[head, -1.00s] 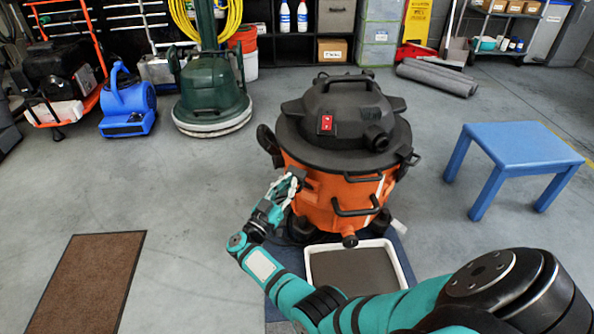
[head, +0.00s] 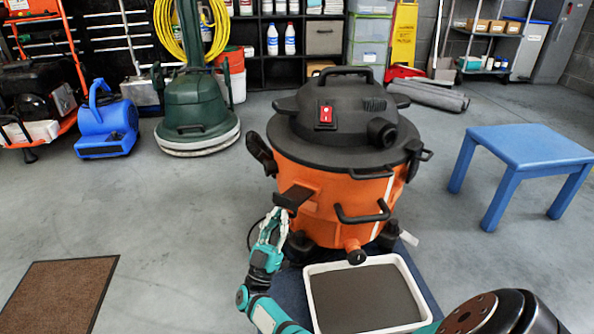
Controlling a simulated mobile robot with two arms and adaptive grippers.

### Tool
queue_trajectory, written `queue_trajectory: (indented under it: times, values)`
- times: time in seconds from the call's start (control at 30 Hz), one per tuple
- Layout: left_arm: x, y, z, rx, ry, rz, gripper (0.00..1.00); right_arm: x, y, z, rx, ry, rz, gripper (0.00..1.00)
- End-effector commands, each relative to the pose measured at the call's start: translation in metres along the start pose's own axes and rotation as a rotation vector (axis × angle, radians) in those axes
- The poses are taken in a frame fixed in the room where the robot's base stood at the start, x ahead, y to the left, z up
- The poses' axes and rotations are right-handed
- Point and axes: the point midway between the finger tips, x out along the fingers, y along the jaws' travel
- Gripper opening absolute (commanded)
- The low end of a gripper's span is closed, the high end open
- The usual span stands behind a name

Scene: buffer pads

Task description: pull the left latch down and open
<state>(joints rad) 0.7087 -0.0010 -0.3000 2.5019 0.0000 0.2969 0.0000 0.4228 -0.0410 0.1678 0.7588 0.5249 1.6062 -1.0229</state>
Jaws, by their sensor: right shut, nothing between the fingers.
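The orange vacuum drum (head: 325,205) with its black lid (head: 340,135) stands upright in the middle. The left latch (head: 262,153), a black lever, sticks out from the lid's left rim and hangs away from the drum side. Its exact catch position is hard to tell. My right gripper (head: 282,217) is shut and empty, low at the drum's left front, below the latch and just under a black-ended orange port (head: 294,196). It is apart from the latch; whether it touches the port is unclear. My left gripper is out of view.
A white tray with a dark pad (head: 416,291) lies in front of the drum on a blue mat (head: 428,292). A blue table (head: 530,147) stands right, a brown mat (head: 62,290) lies left. A blue blower (head: 107,130) and green floor machine (head: 198,110) stand behind left.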

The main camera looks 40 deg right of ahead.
Motion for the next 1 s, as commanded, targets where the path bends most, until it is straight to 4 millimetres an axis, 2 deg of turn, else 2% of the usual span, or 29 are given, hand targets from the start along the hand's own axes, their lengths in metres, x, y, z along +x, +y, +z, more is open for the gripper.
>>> queue_trajectory:
  times: [0.03, 0.2, 0.83, 1.0]
  values:
    - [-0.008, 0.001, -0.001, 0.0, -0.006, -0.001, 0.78, -0.004, 0.0, 0.004, 0.0, -0.002, 0.001, 0.0]
    - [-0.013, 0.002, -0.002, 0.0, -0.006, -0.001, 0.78, -0.006, 0.0, 0.007, -0.001, -0.003, 0.0, 0.0]
    - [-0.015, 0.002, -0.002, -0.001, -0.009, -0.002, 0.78, -0.011, 0.001, 0.013, -0.007, -0.015, -0.006, 0.0]
    - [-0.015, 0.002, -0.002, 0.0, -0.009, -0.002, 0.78, -0.026, 0.0, 0.013, -0.008, -0.017, -0.008, 0.0]
